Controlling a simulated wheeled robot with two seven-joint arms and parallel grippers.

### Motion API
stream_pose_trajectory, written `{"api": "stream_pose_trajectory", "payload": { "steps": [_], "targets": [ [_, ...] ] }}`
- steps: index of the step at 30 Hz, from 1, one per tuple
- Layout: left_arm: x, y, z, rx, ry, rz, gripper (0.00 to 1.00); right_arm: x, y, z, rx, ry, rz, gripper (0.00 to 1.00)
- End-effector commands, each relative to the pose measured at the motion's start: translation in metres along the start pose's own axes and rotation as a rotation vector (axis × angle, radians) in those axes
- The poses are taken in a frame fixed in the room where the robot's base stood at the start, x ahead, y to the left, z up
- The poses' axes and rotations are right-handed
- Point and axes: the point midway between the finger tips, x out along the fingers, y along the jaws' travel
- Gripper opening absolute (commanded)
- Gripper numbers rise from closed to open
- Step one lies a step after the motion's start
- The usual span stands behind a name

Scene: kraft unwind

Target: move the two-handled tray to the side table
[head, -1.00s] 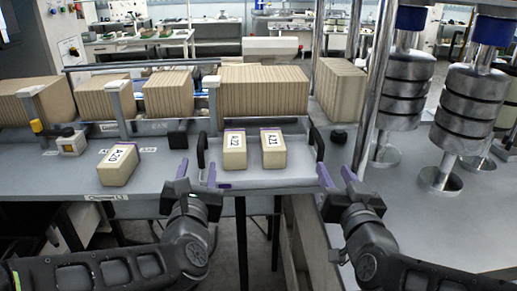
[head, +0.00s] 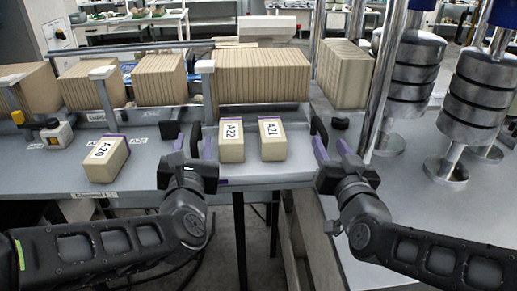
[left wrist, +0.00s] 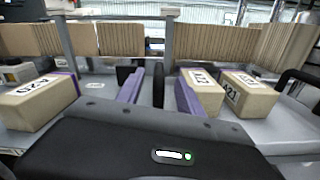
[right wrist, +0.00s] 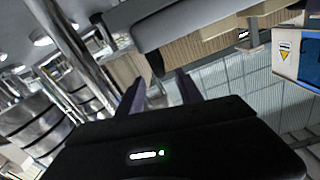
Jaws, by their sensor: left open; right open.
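The grey two-handled tray (head: 262,168) lies on the grey bench with two cartons on it, A22 (head: 231,143) and A21 (head: 272,141). My left gripper (head: 193,146) is open at the tray's left end. In the left wrist view its purple fingers stand on either side of the black left handle (left wrist: 158,85). My right gripper (head: 330,148) is open at the black right handle (head: 320,132). In the right wrist view this handle (right wrist: 154,62) shows beyond and between the fingers; contact cannot be told.
Carton A20 (head: 106,160) sits on the bench left of my left gripper. A row of brown packs (head: 262,80) stands behind the tray. Metal posts and stacked steel discs (head: 410,85) stand to the right. A grey surface (head: 410,210) at the right front is largely bare.

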Motion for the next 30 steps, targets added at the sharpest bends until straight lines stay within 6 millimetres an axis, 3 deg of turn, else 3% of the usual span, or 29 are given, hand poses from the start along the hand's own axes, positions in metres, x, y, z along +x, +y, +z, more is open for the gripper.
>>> {"api": "stream_pose_trajectory", "payload": {
  "steps": [15, 26, 30],
  "targets": [
    [0.065, 0.0, -0.001, -0.001, 0.001, 0.0, 0.44, 0.065, 0.001, 0.0, 0.0, 0.001, 0.001, 0.43],
    [0.071, 0.0, -0.001, 0.001, 0.001, 0.0, 0.44, 0.071, 0.001, 0.0, 0.0, 0.001, 0.001, 0.43],
    [0.071, 0.0, -0.001, 0.001, 0.001, 0.0, 0.34, 0.07, 0.0, 0.0, 0.0, 0.001, 0.001, 0.33]
  ]
}}
